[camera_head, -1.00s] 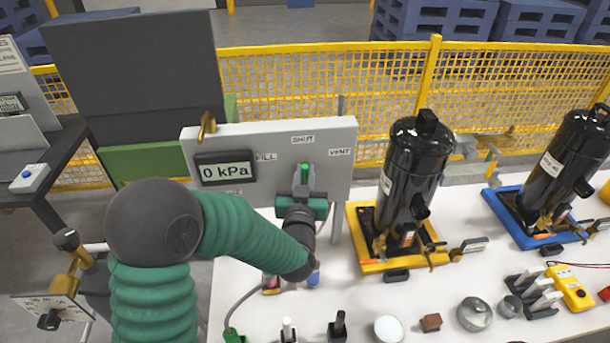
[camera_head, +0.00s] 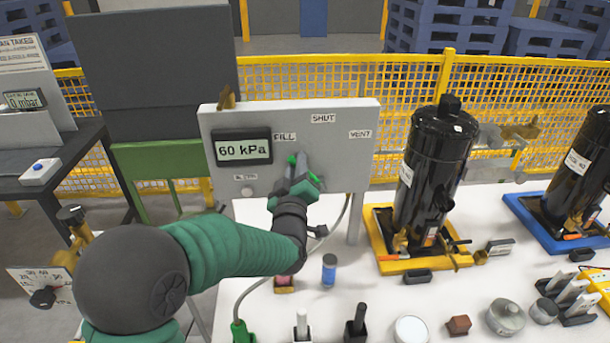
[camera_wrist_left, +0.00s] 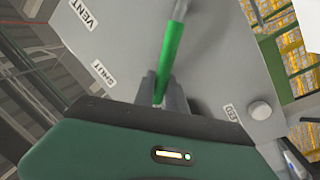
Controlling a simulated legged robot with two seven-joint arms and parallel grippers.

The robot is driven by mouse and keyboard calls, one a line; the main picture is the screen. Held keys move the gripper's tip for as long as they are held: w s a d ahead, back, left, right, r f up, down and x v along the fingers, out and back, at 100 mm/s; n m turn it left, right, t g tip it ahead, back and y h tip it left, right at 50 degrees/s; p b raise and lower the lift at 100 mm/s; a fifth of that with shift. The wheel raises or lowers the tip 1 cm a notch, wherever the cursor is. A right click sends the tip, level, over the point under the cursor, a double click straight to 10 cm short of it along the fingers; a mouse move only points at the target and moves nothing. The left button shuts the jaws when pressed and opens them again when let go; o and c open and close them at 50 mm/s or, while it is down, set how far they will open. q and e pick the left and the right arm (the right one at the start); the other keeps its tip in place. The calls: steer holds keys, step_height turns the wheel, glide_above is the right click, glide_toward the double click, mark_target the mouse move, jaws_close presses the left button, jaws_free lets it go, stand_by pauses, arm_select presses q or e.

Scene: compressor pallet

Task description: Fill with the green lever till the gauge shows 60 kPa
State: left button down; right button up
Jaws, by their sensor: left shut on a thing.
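The gauge (camera_head: 243,149) on the grey panel (camera_head: 348,172) reads 60 kPa. The green lever (camera_head: 292,160) sits on this panel, tilted to the left toward the FILL label (camera_head: 285,137). The SHUT label (camera_head: 323,118) is above it and the VENT label (camera_head: 360,134) to its right. My left gripper (camera_head: 301,170) is shut on the lever and hides part of it. In the left wrist view the green lever (camera_wrist_left: 169,60) stands between the two grey fingers (camera_wrist_left: 162,93). My right gripper is not in view.
A black compressor (camera_head: 435,175) stands in a yellow tray right of the panel, with another in a blue tray (camera_head: 550,230) farther right. A yellow fence runs behind.

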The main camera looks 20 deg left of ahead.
arm_select(q)
steer(key=shift+s+a+f+n+b, duration=0.15)
steer(key=shift+a+f+n+b, duration=0.15)
steer(key=shift+n+b, duration=0.3)
steer(key=shift+s+a+f+n+b, duration=0.1)
steer(key=shift+a+f+n+b, duration=0.1)
steer(key=shift+f+n+b, duration=0.3)
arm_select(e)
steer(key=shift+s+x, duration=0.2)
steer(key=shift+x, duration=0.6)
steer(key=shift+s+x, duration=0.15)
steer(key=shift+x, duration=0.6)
arm_select(q)
steer(key=shift+r+y, duration=0.15)
steer(key=shift+y, duration=0.25)
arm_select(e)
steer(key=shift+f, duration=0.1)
arm_select(q)
steer(key=c, duration=1.4)
jaws_free()
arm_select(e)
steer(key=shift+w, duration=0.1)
arm_select(q)
steer(key=shift+o, duration=0.2)
